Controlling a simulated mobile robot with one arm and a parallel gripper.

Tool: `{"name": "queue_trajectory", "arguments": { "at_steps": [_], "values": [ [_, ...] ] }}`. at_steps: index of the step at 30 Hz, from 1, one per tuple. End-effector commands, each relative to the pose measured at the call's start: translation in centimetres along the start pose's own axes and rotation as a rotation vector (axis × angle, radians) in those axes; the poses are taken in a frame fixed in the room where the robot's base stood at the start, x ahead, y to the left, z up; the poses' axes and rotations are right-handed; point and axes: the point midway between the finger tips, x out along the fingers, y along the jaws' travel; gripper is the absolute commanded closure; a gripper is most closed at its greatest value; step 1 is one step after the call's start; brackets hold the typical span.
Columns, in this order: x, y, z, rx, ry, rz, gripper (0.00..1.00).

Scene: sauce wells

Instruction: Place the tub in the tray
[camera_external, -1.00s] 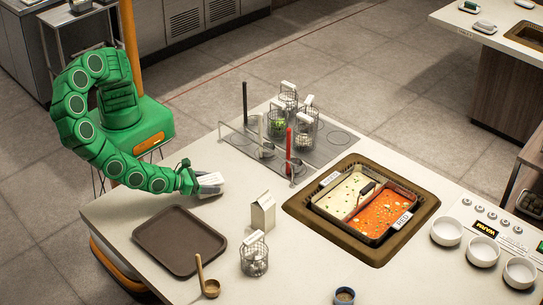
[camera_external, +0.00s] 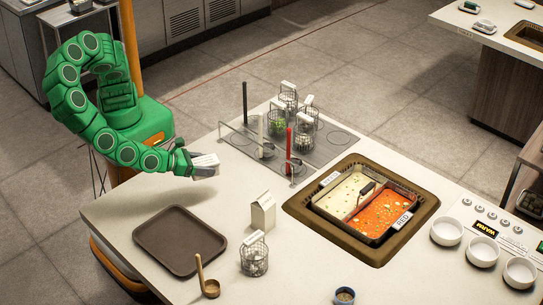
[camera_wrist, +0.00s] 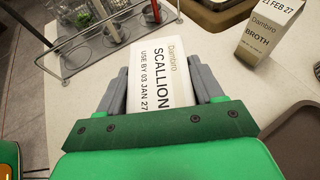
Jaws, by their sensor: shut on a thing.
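The tub is a small white container labelled "SCALLION" (camera_wrist: 160,88) in the wrist view; it also shows in the external view (camera_external: 206,160). My gripper (camera_external: 193,163) is shut on the tub, with a grey finger on each side of it. The gripper holds it near the table's left edge, above the counter as far as I can tell. The brown tray (camera_external: 165,246) lies flat and empty on the counter, in front of the gripper and a little left. Part of a brown tray edge shows at the right of the wrist view (camera_wrist: 296,135).
A broth carton (camera_external: 263,211) stands right of the tray. A wooden ladle (camera_external: 208,285) and a wire basket (camera_external: 254,259) stand near the tray's front right. A rack with several baskets (camera_external: 290,140) is behind, and a soup well (camera_external: 365,205) is to the right.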

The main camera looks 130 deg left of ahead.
Motion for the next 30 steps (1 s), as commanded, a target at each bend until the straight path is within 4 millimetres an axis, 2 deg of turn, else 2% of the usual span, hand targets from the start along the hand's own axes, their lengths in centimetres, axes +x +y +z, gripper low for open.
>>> {"name": "queue_trajectory", "arguments": {
  "at_steps": [9, 21, 25, 30],
  "values": [
    [-6.1, -2.2, -1.1, 0.048, -0.002, -0.120, 0.76],
    [-13.9, -3.7, -2.6, 0.110, -0.003, -0.272, 0.76],
    [-15.6, -3.9, -3.0, 0.123, -0.002, -0.303, 0.76],
    [-16.7, -4.0, -3.2, 0.133, -0.002, -0.325, 0.76]
  ]
}}
